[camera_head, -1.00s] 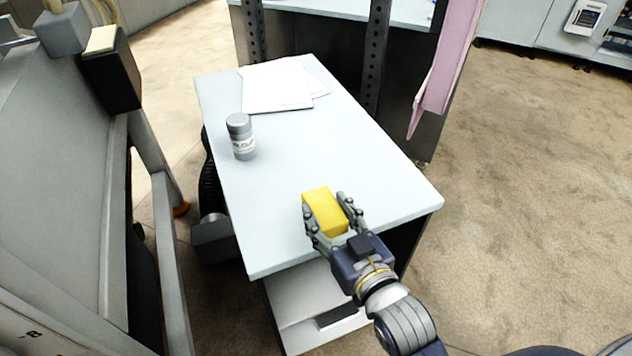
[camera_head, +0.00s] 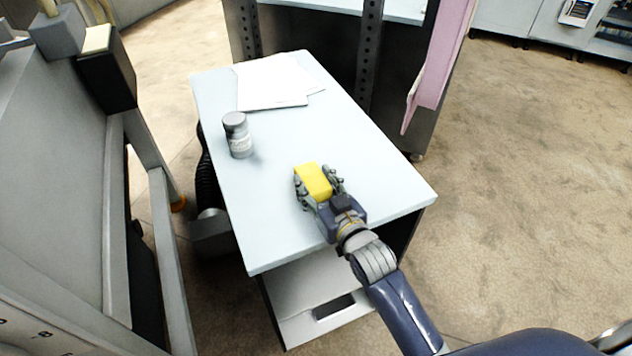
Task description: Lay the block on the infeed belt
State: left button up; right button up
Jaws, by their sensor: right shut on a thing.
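The yellow block (camera_head: 313,180) is over the front half of the white table top. My right gripper (camera_head: 319,185) is shut on it, with a finger on each side. I cannot tell whether the block touches the table or hangs just above it. My left gripper is not in view. No infeed belt can be made out for sure; a large grey machine (camera_head: 50,170) stands along the left side.
The white table (camera_head: 365,185) carries a grey jar (camera_head: 238,136) at its left and white papers (camera_head: 275,82) at the back. A dark rack post (camera_head: 369,60) and a pink sheet (camera_head: 440,60) stand behind. The floor at right is clear.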

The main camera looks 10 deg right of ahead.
jog(key=shift+r, duration=0.1)
jog(key=o, duration=1.2)
jog(key=shift+f, duration=0.2)
jog(key=shift+o, duration=0.2)
jog(key=shift+r, duration=0.15)
